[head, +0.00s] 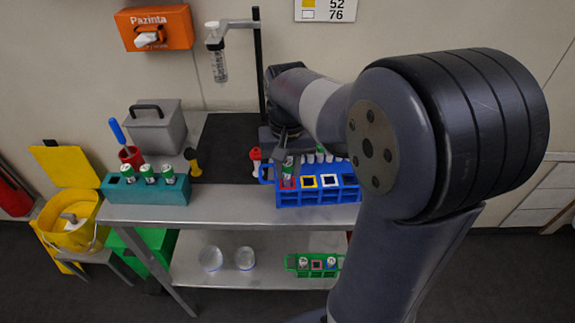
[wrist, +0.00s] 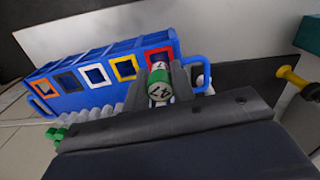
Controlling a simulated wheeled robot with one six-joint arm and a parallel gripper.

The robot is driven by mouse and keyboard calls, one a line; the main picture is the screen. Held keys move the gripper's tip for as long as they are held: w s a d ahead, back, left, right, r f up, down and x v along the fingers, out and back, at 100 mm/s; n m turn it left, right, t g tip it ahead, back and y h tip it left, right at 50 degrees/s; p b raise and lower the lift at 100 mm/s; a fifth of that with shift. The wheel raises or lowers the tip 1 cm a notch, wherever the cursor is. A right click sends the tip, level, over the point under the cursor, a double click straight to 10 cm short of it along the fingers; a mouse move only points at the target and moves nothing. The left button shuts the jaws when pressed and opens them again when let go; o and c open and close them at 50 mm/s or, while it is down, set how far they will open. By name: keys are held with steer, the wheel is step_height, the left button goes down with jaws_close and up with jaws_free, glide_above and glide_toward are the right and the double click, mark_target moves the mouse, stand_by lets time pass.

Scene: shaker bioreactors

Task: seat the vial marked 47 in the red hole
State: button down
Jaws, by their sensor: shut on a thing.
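The vial marked 47 (wrist: 158,88) has a green band and a pale top with the number facing the camera in the wrist view. My gripper (wrist: 163,82) is shut on it, with one finger on each side. The blue rack (wrist: 105,58) has holes framed in different colours. The vial's far end is at the red-framed hole (wrist: 160,54) at the rack's end; I cannot tell how deep it sits. In the head view the vial (head: 288,168) stands roughly upright over the red frame (head: 288,183), below my gripper (head: 286,150).
A teal rack (head: 145,191) with several green-banded vials stands at the left. Yellow (head: 308,182) and white (head: 329,181) frames adjoin the red one. A red-topped piece (head: 255,156) stands close left of my gripper. More vials stand behind the blue rack.

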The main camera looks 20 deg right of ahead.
steer(key=shift+f+b, duration=0.55)
steer(key=shift+f, duration=0.5)
stand_by(0.8)
steer(key=c, duration=1.1)
jaws_free()
steer(key=shift+r, duration=0.1)
step_height(320, 180, up, 11)
steer(key=shift+f+p, duration=0.15)
steer(key=shift+p, duration=0.15)
